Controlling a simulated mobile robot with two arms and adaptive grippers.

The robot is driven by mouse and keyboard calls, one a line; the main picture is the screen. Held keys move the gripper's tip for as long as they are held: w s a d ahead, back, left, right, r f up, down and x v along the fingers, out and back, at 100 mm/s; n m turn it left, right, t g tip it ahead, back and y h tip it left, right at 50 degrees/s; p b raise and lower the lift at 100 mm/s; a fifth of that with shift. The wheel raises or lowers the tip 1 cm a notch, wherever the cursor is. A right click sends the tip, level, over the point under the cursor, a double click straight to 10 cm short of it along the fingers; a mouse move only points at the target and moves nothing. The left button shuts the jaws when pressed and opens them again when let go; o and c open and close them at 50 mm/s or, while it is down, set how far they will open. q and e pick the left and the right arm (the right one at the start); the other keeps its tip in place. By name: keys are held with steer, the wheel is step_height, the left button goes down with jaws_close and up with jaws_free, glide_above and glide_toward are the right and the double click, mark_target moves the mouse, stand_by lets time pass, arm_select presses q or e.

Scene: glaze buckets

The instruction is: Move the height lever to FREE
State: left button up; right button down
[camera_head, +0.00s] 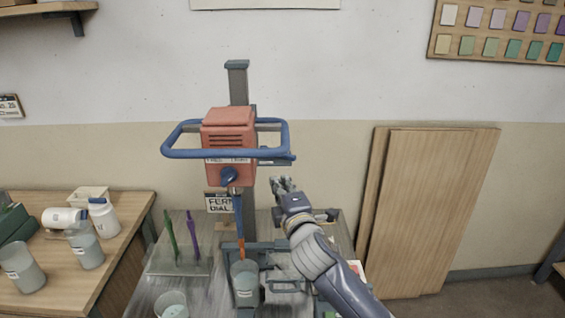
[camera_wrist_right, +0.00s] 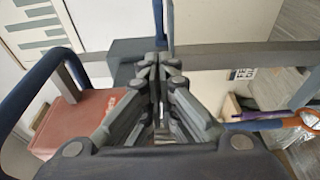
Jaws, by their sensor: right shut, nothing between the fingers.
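The red mixer head (camera_head: 229,145) with its blue guard handle (camera_head: 180,153) sits on a grey upright column (camera_head: 238,85). A small dark plate and a short blue bar (camera_head: 291,158) show at the head's right side; this looks like the height lever, but its label is too small to read. My right gripper (camera_head: 281,184) is just below and beside it, shut and empty. In the right wrist view the closed fingers (camera_wrist_right: 158,62) point at a dark block (camera_wrist_right: 128,48) on the column, and a thin blue bar (camera_wrist_right: 158,22) stands just beyond the tips. Contact cannot be told. My left gripper is out of view.
Below the head, a bucket (camera_head: 245,285) stands under the mixer shaft. Green and purple tools (camera_head: 190,237) stand in a rack to the left. A wooden table (camera_head: 125,255) holds jars and buckets. Boards (camera_head: 435,210) lean on the wall at right.

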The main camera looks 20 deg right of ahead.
mark_target(282, 156)
arm_select(q)
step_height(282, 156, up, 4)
steer(key=p, duration=0.3)
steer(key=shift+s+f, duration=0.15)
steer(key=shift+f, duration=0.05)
arm_select(e)
steer(key=w+d, duration=0.3)
steer(key=w, duration=0.6)
steer(key=shift+w, duration=0.35)
steer(key=shift+d, duration=0.1)
steer(key=shift+w+d, duration=0.15)
steer(key=shift+d, duration=0.4)
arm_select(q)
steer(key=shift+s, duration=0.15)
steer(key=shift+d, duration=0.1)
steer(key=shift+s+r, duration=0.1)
